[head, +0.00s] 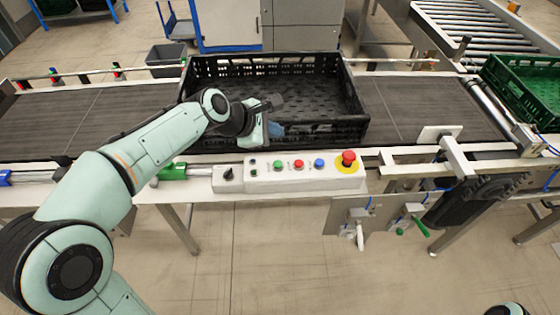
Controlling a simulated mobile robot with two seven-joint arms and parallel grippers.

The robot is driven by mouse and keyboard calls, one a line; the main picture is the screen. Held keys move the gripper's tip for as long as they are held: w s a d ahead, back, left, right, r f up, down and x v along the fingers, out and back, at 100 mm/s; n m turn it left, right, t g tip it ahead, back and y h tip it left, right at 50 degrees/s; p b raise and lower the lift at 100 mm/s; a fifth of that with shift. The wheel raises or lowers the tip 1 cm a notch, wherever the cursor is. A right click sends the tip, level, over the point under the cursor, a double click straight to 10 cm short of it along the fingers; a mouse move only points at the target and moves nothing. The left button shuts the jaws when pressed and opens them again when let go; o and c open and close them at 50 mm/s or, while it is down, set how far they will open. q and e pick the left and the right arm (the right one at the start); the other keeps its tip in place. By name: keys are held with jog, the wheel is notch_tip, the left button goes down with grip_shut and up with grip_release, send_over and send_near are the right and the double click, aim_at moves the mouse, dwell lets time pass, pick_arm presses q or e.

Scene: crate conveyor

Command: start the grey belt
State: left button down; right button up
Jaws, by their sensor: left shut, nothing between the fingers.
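The grey belt (70,117) runs left to right across the view. A white control box (262,181) sits on its near rail. The box carries a green button (277,165), a red button (298,164), a blue button (319,163), a red mushroom button (347,158) on a yellow disc and a black rotary knob (228,173). My left gripper (263,146) is shut and empty, above the back edge of the box near the green button. Whether it touches anything is unclear. My right gripper is out of view.
A green crate (520,80) is at the right end. A grey bin (166,55) stands behind the belt. Brackets and a green-handled lever (421,228) hang below the near rail.

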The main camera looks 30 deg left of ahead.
pick_arm(q)
jog(key=shift+f, duration=0.15)
jog(key=b, duration=0.7)
send_over(275, 165)
notch_tip(275, 165, down, 7)
jog(key=shift+s+d+f, duration=0.1)
jog(key=shift+d+f, duration=0.05)
jog(key=shift+f+b, duration=0.55)
jog(key=shift+f, duration=0.15)
dwell(1.0)
jog(key=shift+f, duration=0.4)
